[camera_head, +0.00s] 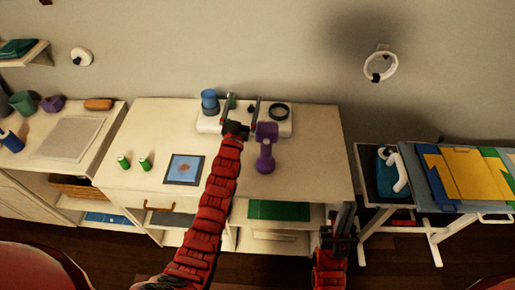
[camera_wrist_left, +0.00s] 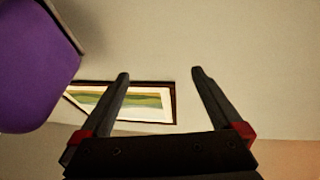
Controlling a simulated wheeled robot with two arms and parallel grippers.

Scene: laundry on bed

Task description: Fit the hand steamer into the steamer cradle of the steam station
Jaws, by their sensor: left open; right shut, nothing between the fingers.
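The purple hand steamer (camera_head: 265,155) is upright on the cabinet top, its head overlapping the front of the white steam station (camera_head: 210,124) in the head view. A dark ring on the station's right side (camera_head: 278,110) looks like the steamer cradle; it holds nothing visible. My left gripper (camera_head: 242,101) is open and empty, just left of the steamer's head, over the station. In the left wrist view the purple steamer (camera_wrist_left: 35,70) is at the left edge, outside the fingers (camera_wrist_left: 160,75). My right gripper (camera_head: 346,212) is shut and empty beyond the cabinet's right front corner.
A blue container (camera_head: 209,102) is at the station's left end. Two green cylinders (camera_head: 134,162) and a blue framed mat (camera_head: 184,169) lie on the cabinet top (camera_head: 315,165), which is clear on its right. A stand with a white-and-blue iron (camera_head: 392,170) and folded cloths is at right.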

